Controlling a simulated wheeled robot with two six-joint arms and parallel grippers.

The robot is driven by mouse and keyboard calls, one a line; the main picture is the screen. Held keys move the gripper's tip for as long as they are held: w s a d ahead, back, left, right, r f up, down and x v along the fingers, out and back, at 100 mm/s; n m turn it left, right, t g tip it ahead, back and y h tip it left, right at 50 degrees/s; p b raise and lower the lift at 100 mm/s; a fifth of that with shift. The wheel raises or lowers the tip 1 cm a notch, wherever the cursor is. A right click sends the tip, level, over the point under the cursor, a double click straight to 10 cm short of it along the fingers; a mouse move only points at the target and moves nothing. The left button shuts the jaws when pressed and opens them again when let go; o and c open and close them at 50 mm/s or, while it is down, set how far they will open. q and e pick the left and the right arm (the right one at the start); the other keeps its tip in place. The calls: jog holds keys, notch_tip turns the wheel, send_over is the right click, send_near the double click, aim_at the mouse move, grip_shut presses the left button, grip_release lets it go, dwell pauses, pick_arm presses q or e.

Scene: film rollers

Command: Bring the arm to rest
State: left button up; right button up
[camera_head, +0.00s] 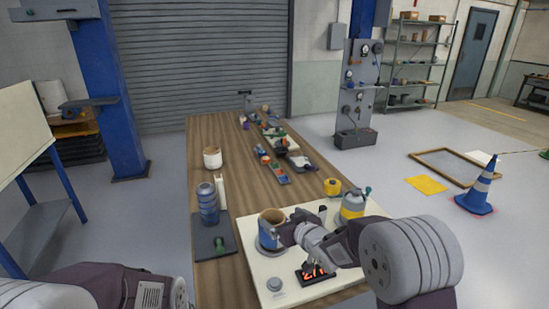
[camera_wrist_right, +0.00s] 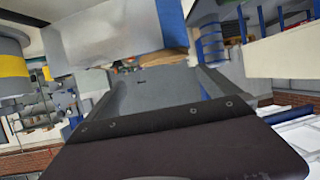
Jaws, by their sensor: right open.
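My right arm reaches in from the lower right over a white board (camera_head: 262,292) at the near end of the long wooden table. Its gripper (camera_head: 287,234) is small and dark, near a blue holder with a brown roll (camera_head: 272,216); whether they touch is unclear. The gripper is open, and I see nothing held in it. A yellow and grey cylinder (camera_head: 353,206) stands behind the arm; a yellow-banded cylinder (camera_wrist_right: 14,68) is at the left of the right wrist view. Only links of my left arm show at the lower left; its gripper is out of view.
Several small items lie farther along the table (camera_head: 215,136). A blue cone (camera_head: 478,190) stands on the floor.

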jog(key=s+d+r+m+h+p, duration=0.3)
jog(key=s+d+r+p, duration=0.1)
jog(key=d+r, duration=0.35)
jog(key=s+d+f+g, duration=0.2)
jog(key=s+f+g, duration=0.1)
jog(key=s, duration=0.5)
jog(key=s+d+f+m+g+h, duration=0.1)
jog(key=s+f+g, duration=0.3)
jog(key=s, duration=0.5)
jog(key=s+d+f+m+g+h, duration=0.1)
jog(key=s+d+f+g, duration=0.2)
jog(key=s+f, duration=0.3)
jog(key=s+g, duration=0.1)
jog(key=s, duration=0.2)
jog(key=shift+s+d+f+p, duration=0.2)
jog(key=shift+d+f+p, duration=0.1)
jog(key=shift+p, duration=0.05)
